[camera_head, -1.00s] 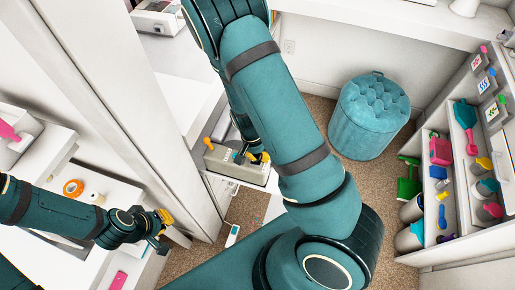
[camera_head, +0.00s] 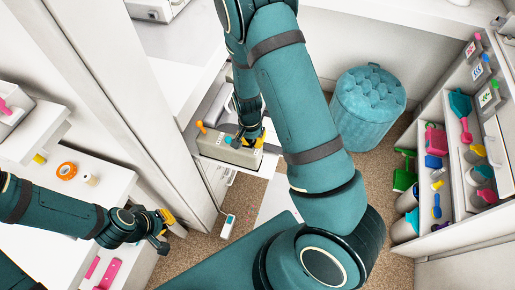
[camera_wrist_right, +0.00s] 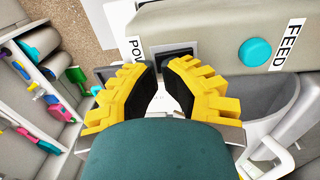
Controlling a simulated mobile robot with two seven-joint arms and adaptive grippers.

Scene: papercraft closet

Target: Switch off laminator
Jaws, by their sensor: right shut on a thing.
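The laminator (camera_head: 225,153) is a grey-beige box on a shelf, with an orange knob and a blue button on top. In the right wrist view its panel (camera_wrist_right: 222,28) shows a black power switch (camera_wrist_right: 175,58) beside a partly hidden "POW" label, and a round teal button (camera_wrist_right: 255,52) beside "FEED". My right gripper (camera_wrist_right: 162,78) has its yellow fingers at the power switch, one tip to each side, and is shut on it; the contact is partly hidden. My left gripper (camera_head: 163,228) hangs beside the left-hand shelf, away from the laminator; its finger opening is unclear.
A teal tufted stool (camera_head: 368,108) stands on the carpet behind my right arm. A rack of colourful tools (camera_head: 450,165) lines the right wall. A white shelf (camera_head: 110,188) at left carries an orange tape roll (camera_head: 67,171). A white partition (camera_head: 130,110) stands between that shelf and the laminator.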

